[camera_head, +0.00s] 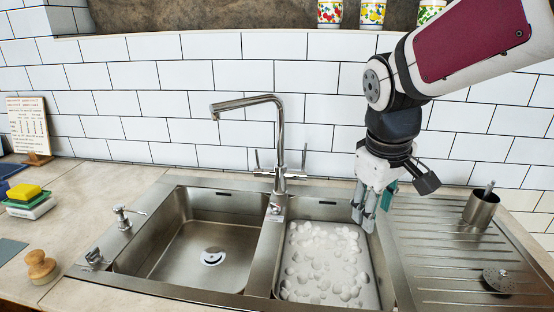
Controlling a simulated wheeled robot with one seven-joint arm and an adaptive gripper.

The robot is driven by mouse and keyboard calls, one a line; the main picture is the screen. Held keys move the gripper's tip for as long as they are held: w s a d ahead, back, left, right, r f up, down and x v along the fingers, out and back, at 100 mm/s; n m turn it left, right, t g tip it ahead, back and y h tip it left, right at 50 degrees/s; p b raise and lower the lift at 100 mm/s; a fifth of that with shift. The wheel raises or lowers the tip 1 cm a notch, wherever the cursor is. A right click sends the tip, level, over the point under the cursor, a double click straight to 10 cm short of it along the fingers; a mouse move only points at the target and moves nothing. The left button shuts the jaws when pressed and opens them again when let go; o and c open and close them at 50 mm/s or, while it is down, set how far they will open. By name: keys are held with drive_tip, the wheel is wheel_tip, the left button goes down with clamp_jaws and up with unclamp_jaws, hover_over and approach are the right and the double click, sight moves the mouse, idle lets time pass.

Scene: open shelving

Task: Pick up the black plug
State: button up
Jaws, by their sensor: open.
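A small round dark piece with a raised middle (497,280) lies on the ribbed draining board at the lower right; it may be the black plug, but its details are too small to be sure. A round drain fitting with a dark centre (212,256) sits in the floor of the left sink basin. My gripper (364,216) points down over the right edge of the right basin, fingers open, with no object visible between them. It is to the left of the dark piece and apart from it. A teal patch shows behind the fingers; I cannot tell what it is.
The right basin holds a white bubbly surface (322,262). A tall metal tap (279,140) stands behind the basins. A metal cup (481,208) stands on the draining board (430,245). A wooden-knobbed item (40,266) and yellow sponge (24,192) are at left.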

drive_tip(key=w+f+n+g+b, duration=0.1)
drive_tip(key=w+f+n+b, duration=0.15)
drive_tip(key=w+f, duration=0.65)
drive_tip(key=n+g+y+b, duration=0.1)
drive_tip(key=n+y+b, duration=0.1)
drive_tip(key=n+b, duration=0.15)
hover_over(325, 263)
drive_tip(key=f, duration=2.2)
drive_tip(key=shift+s+d+f, duration=0.25)
drive_tip(key=shift+s+d, duration=0.05)
drive_tip(key=shift+w+a+f+b, duration=0.15)
drive_tip(key=shift+f+b, duration=0.1)
drive_tip(key=shift+f, duration=1.3)
drive_tip(key=shift+w+a+f+b, duration=0.1)
drive_tip(key=shift+f+b, duration=0.1)
drive_tip(key=shift+f, duration=1.3)
clamp_jaws()
